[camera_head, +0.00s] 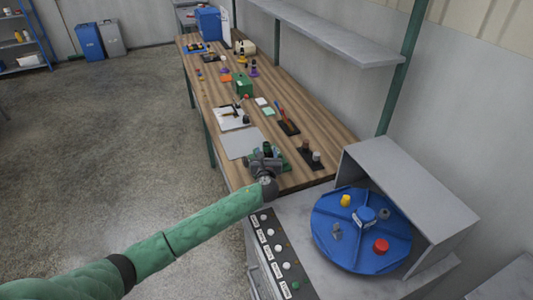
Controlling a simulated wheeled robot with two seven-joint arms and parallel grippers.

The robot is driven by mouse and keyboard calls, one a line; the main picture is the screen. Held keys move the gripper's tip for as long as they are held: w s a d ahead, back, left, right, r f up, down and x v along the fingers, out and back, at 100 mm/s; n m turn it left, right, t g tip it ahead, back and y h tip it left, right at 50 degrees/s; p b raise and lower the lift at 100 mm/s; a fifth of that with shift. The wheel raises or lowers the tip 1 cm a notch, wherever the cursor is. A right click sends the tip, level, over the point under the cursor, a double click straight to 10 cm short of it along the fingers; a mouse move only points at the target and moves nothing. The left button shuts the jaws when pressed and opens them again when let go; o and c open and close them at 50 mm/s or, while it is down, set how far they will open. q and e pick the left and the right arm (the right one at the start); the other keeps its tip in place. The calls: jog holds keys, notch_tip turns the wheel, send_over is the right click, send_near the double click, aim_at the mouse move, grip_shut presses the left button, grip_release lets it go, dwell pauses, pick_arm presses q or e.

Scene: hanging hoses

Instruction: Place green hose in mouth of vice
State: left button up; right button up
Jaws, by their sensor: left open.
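My left arm comes in from the lower left, and my left gripper (264,159) is over the near end of the wooden workbench. The gripper is small and dark here; it is open. A dark green piece shows right at the gripper and more green shows just to its right; I cannot tell whether these are the green hose, the vice or both. The gripper and wrist hide part of this spot, and contact cannot be judged. My right gripper is not in view.
A grey cabinet with a blue round tray (333,255) under a grey hood (420,185) stands at the near right. Open floor lies left.

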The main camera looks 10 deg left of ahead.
pick_arm(q)
jog(key=b+v, duration=0.2)
jog(key=v, duration=0.8)
jog(key=shift+s+f+b, duration=0.1)
jog(key=shift+f+b, duration=0.15)
jog(key=shift+b, duration=0.1)
jog(key=shift+s+d+r, duration=0.15)
jog(key=shift+s, duration=0.5)
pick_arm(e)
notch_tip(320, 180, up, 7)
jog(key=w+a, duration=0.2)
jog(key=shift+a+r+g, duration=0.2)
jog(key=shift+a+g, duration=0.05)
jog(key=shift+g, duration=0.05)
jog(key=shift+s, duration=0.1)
